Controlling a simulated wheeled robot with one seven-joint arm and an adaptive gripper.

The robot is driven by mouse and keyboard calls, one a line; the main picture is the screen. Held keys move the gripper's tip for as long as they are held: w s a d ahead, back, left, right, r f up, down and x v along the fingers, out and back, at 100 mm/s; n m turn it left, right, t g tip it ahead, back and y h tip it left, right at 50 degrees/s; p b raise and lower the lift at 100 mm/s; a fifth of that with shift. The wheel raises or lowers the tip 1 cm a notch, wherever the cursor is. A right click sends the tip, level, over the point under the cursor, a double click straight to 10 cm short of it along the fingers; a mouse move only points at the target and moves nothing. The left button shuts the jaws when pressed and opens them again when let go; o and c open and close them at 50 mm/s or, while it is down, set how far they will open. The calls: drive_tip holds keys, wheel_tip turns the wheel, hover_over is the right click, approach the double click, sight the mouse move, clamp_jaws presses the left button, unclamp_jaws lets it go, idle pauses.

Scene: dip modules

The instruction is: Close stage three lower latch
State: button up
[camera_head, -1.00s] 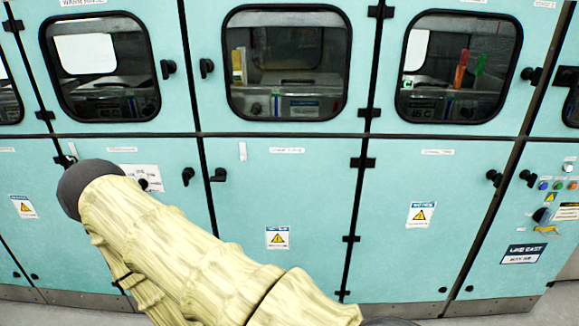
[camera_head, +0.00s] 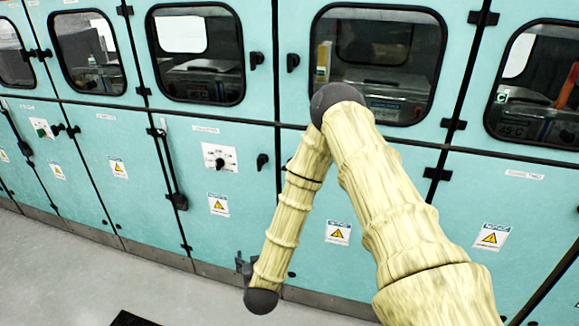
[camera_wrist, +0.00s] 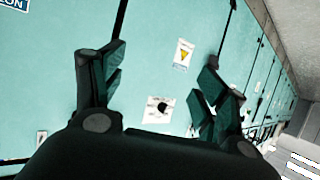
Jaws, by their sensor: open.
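Black turn latches sit on the edges of the teal cabinet doors. One lower latch (camera_head: 262,161) points downward, right of a white plate with a black knob (camera_head: 220,157). The lower door (camera_head: 400,170) to its right is partly covered by my arm; any latch on its left edge is hidden. I cannot read the small labels well enough to tell which door is stage three. My gripper (camera_wrist: 161,62) is open and empty in the wrist view, facing the cabinet front. The white knob plate (camera_wrist: 159,107) shows between and below its fingers, apart from them.
Upper doors with dark windows (camera_head: 197,52) run above the lower row. Black hinges (camera_head: 438,174) stick out at the door seams. Warning stickers (camera_head: 338,233) are on the lower doors. Grey floor (camera_head: 60,270) is free at lower left, with a dark mat (camera_head: 140,319) at the bottom edge.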

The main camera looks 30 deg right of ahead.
drive_tip(key=w+d+r+m+h+p, duration=0.1)
drive_tip(key=w+d+r+m+h, duration=0.3)
drive_tip(key=d+r, duration=0.4)
drive_tip(key=w+d+r+m+h+p, duration=0.1)
drive_tip(key=w+d+r+m+h, duration=0.1)
drive_tip(key=w+d+r+h, duration=0.45)
drive_tip(key=w+d+r+y+p, duration=0.1)
drive_tip(key=w+d+r+p, duration=0.1)
drive_tip(key=d, duration=0.5)
drive_tip(key=shift+w+d+r+p, duration=0.25)
drive_tip(key=shift+w+r+p, duration=0.15)
drive_tip(key=shift+w+r, duration=0.4)
drive_tip(key=shift+s+y, duration=0.1)
drive_tip(key=shift+y, duration=0.15)
drive_tip(key=shift+c, duration=0.2)
drive_tip(key=shift+n, duration=0.3)
drive_tip(key=c, duration=1)
